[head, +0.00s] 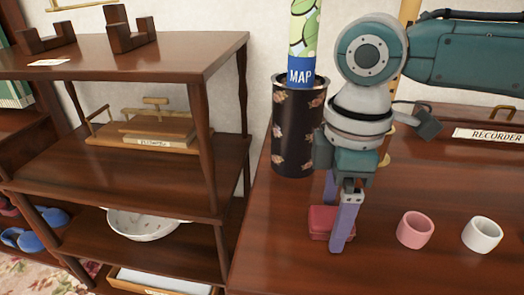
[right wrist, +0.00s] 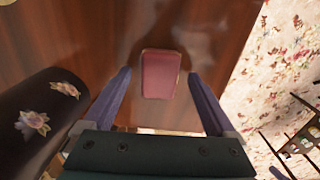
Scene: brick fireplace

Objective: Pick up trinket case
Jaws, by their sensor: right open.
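The trinket case is most likely the small dark pink box (head: 322,222) with rounded edges, lying on the brown wooden table in the head view. It also shows in the right wrist view (right wrist: 160,75), ahead of and between the fingers. My right gripper (head: 337,225) points down over the box, and one finger partly hides it in the head view. The right gripper is open and empty, with its fingers spread to either side of the box's line in the right wrist view. My left gripper is not in view.
A dark flowered canister (head: 298,140) holding a map roll (head: 303,45) stands close to the gripper. A pink cup (head: 415,230) and a white cup (head: 482,234) stand to the right. A wooden shelf (head: 140,180) is at left. A recorder box (head: 450,150) lies behind.

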